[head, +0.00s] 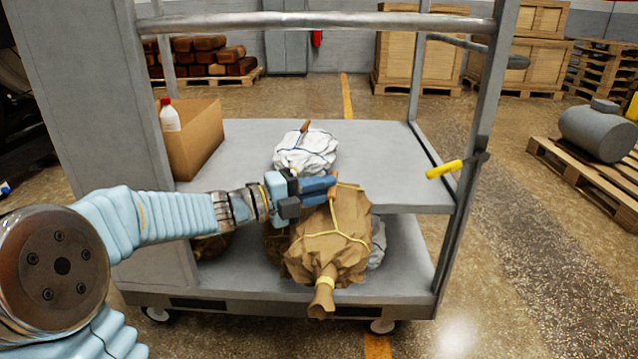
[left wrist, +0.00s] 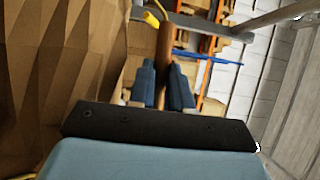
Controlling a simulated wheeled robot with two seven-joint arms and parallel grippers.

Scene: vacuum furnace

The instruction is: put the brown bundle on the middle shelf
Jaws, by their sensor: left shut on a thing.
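The brown bundle (head: 335,235) is crumpled paper tied with yellow cord, with a twisted neck pointing down toward the viewer. My left gripper (head: 326,188) is shut on the brown wooden handle at its top. The bundle is in front of the front edge of the middle shelf (head: 225,187) and hides part of it. In the left wrist view, the handle (left wrist: 165,50) stands between the two blue fingers (left wrist: 162,88), and the bundle's folded paper (left wrist: 60,80) fills the left side. My right gripper is not in view.
On the middle shelf, a white bundle (head: 305,152) lies behind my gripper and a cardboard box (head: 193,135) with a white bottle (head: 169,116) stands at left. More bundles sit below.

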